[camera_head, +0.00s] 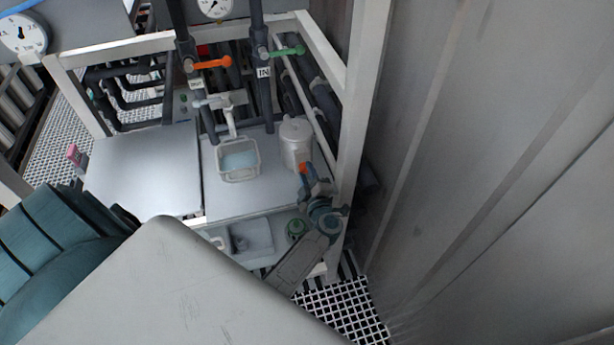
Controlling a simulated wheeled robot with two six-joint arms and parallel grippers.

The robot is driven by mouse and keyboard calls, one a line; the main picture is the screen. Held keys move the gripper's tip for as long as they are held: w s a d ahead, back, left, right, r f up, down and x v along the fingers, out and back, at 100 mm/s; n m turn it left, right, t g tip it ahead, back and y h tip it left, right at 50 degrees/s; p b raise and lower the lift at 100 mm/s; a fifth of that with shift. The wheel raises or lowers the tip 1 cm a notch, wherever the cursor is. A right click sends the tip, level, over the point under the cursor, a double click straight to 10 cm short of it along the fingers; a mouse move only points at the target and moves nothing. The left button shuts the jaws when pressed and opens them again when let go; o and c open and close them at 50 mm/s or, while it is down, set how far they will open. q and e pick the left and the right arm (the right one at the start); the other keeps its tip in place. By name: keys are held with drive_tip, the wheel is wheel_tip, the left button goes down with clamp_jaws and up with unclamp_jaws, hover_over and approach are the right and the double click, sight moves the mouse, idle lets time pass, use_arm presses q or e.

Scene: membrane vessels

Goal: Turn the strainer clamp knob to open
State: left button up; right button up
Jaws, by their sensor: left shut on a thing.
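A pale grey cylindrical vessel (296,143) with a lid stands on the right side of the metal bench, and I take it to be the strainer. A small orange knob (303,167) sits low on its front. My left gripper (306,174) is at this knob, below the vessel, and is shut on it. The fingers are dark and small, so the exact grip is hard to make out. The clamp itself is largely hidden by the gripper and the vessel. My right gripper is not in view.
A clear tub (239,160) with bluish liquid stands left of the vessel. Above are an orange valve handle (212,63) and a green valve handle (287,51) on dark pipes. A white frame post (358,100) and a grey wall (480,170) close off the right. The left bench top (145,170) is clear.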

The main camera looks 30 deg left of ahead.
use_arm(q)
drive_tip(key=shift+n, duration=0.4)
idle(0.3)
drive_tip(key=o, duration=1)
drive_tip(key=shift+c, duration=0.2)
drive_tip(key=p+v, duration=0.1)
drive_tip(key=v, duration=1)
drive_tip(key=shift+a, duration=0.1)
